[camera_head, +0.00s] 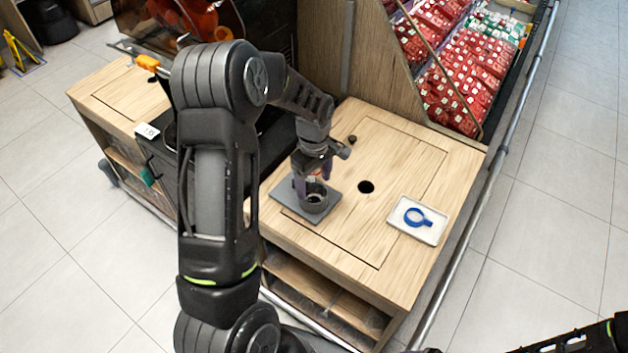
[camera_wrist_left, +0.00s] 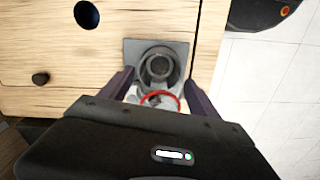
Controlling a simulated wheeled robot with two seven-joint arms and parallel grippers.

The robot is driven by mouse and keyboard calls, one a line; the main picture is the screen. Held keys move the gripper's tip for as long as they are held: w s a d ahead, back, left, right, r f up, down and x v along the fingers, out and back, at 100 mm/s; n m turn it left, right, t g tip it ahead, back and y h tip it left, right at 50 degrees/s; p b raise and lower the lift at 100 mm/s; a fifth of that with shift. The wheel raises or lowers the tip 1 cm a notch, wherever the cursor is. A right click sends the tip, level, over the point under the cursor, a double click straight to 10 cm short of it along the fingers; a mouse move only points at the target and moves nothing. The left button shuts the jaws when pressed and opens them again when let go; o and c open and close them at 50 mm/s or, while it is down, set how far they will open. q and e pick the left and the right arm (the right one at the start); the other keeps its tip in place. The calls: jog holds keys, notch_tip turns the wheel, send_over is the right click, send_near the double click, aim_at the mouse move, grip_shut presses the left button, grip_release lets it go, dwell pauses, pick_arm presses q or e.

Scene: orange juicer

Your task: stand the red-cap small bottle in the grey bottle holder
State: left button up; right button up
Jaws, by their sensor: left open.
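The grey bottle holder (camera_head: 318,207), a round cup on a square plate, sits on the wooden counter. It also shows in the left wrist view (camera_wrist_left: 180,49). My left gripper (camera_head: 313,184) is just above the holder, pointing down, with its purple fingers apart. In the left wrist view, a red ring (camera_wrist_left: 172,97) with pale, clear material shows between the fingers (camera_wrist_left: 160,92); it appears to be the red-cap small bottle. The gripper body hides part of it. I cannot tell whether the bottle is seated in the cup. My right gripper is out of view.
On the counter are a round black hole (camera_head: 366,187), a small dark knob (camera_head: 352,139) and a white tray (camera_head: 431,234) with a blue ring-shaped object (camera_head: 417,217). A wooden panel and a display of red packets (camera_head: 455,92) stand behind. The counter front is clear.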

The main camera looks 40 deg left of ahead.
pick_arm(q)
jog(key=shift+r+p, duration=0.5)
jog(key=shift+r, duration=0.05)
jog(key=shift+r+b, duration=0.3)
jog(key=shift+b, duration=0.05)
notch_tip(320, 180, up, 11)
jog(key=shift+b, duration=0.6)
